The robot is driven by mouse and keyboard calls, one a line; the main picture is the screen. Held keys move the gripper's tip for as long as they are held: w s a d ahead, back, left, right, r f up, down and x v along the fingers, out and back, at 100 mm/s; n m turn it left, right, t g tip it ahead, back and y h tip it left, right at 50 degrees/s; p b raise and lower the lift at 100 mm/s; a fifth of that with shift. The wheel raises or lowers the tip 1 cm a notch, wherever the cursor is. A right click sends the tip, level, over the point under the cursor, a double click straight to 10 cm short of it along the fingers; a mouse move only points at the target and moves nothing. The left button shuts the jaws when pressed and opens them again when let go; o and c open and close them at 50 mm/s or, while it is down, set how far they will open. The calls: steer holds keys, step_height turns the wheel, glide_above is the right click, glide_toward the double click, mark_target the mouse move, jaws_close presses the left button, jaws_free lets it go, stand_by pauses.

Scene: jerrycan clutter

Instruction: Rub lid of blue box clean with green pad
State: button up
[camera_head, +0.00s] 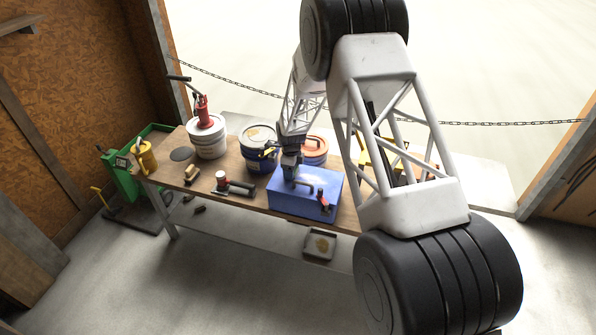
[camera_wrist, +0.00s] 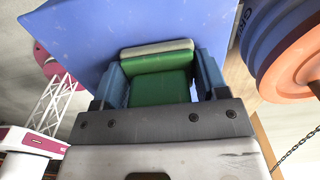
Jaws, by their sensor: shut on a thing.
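The blue box (camera_head: 322,203) stands near the front edge of the table, right of the table's middle. In the wrist view its blue surface (camera_wrist: 200,22) fills the upper middle, with small light specks on it. My gripper (camera_wrist: 165,85) is shut on the green pad (camera_wrist: 160,88), which has a pale grey layer along its far edge. The pad sits between the two blue fingers, against or just over the blue surface; I cannot tell if it touches. In the head view my gripper (camera_head: 291,172) is over the left part of the lid, and the pad is hidden.
A blue bucket (camera_head: 258,157) and an orange-lidded bucket (camera_head: 314,150) stand close behind the box. A white bucket (camera_head: 206,140) with a red pump is further left. A dark tool (camera_head: 236,188) and a small red-and-white can (camera_head: 221,178) lie left of the box.

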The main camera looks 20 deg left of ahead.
steer(key=shift+a+f, duration=0.2)
steer(key=shift+a, duration=0.3)
steer(key=shift+d+r, duration=0.1)
steer(key=shift+r, duration=4.25)
steer(key=o, duration=0.6)
steer(key=c, duration=0.5)
steer(key=shift+f, duration=0.25)
